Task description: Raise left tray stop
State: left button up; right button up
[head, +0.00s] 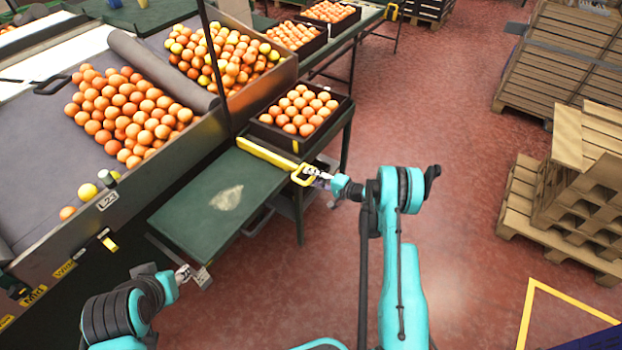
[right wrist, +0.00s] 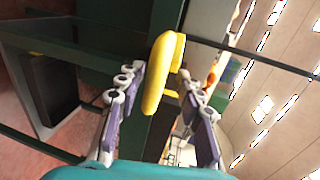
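The yellow tray stop (head: 266,157) is a bar across the far right end of the green table, with a loop handle (head: 303,175) at its near end. My right gripper (head: 316,176) is at this handle. In the right wrist view the yellow handle (right wrist: 160,75) stands between the spread fingers of my right gripper (right wrist: 157,90), with gaps on both sides. My left gripper (head: 196,275) is low at the near left corner of the green table; its fingers are too small to read.
The green table (head: 180,217) is bare except for a pale patch. A black crate of oranges (head: 340,110) stands beyond the stop. A sloped sorting bed (head: 40,180) with oranges is on the left. Wooden pallets (head: 570,250) stand at right; the red floor between is clear.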

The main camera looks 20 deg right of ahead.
jog(key=shift+d+f, duration=0.1)
jog(key=shift+f, duration=0.05)
jog(key=v, duration=1.2)
jog(key=s+a+r+n+g+h, duration=0.2)
jog(key=a+r, duration=0.4)
jog(key=r, duration=0.3)
jog(key=s+a+r+n+g+h, duration=0.2)
jog(key=a+r, duration=0.4)
jog(key=r, duration=0.3)
jog(key=s+a+r+n+h, duration=0.1)
jog(key=s+r+n+h, duration=0.1)
jog(key=s, duration=1)
jog(key=s+a+r+n+g+h, duration=0.1)
jog(key=s+a+r+n+h, duration=0.1)
jog(key=s, duration=1)
jog(key=shift+a+r+n+h, duration=0.3)
jog(key=shift+r+n+h, duration=0.5)
jog(key=shift+n, duration=0.4)
